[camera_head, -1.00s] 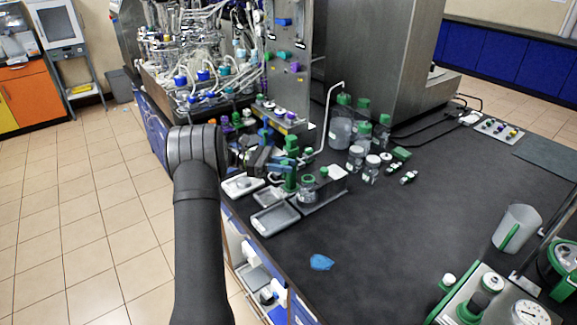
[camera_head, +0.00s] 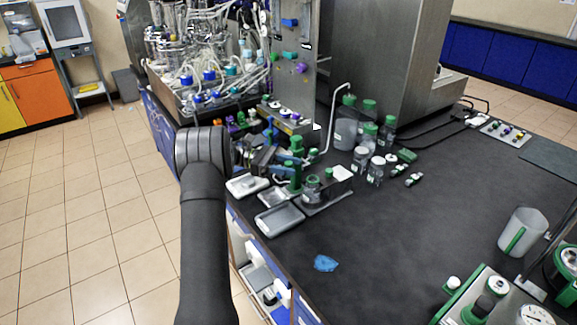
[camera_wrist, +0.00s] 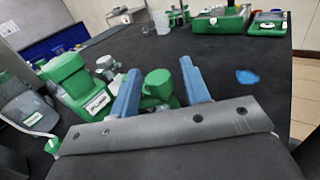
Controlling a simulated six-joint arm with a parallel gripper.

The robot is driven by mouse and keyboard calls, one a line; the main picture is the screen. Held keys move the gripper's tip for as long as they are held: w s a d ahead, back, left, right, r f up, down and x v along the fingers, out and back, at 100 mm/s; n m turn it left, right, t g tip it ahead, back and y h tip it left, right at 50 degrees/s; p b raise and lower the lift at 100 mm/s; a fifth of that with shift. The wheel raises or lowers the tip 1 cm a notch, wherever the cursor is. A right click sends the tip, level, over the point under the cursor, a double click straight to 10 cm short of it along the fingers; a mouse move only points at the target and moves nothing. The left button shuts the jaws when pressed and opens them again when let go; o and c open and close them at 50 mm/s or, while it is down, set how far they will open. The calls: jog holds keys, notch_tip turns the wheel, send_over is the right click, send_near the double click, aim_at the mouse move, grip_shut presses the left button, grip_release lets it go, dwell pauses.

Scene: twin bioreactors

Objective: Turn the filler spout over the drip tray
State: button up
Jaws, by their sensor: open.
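The green filler (camera_head: 296,147) stands near the bench's left edge, with a green-topped jar (camera_head: 312,186) beside it. I cannot clearly tell its spout from the other green parts. Grey trays lie in front, the largest (camera_head: 279,219) closest to the edge; which one is the drip tray is unclear. My gripper (camera_head: 287,157) is at the filler's upper part, its blue fingers partly hiding it. In the wrist view my gripper (camera_wrist: 162,84) is open, with a green knob-like part (camera_wrist: 159,83) between or just beyond its fingers. Contact cannot be told.
Several green-capped bottles (camera_head: 369,135) and a bent white tube (camera_head: 333,115) stand behind the filler. A steel panel (camera_head: 293,62) rises at the back. A blue scrap (camera_head: 325,263) lies in front. The bench middle is clear; a jug (camera_head: 522,232) stands right.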

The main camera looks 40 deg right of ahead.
jog(key=r, duration=0.4)
jog(key=shift+s+r, duration=0.25)
jog(key=shift+r, duration=0.05)
jog(key=s+d+r, duration=0.3)
jog(key=s+r, duration=0.3)
jog(key=s, duration=0.4)
jog(key=shift+s+r, duration=0.2)
jog(key=shift+s, duration=0.2)
jog(key=shift+c, duration=0.4)
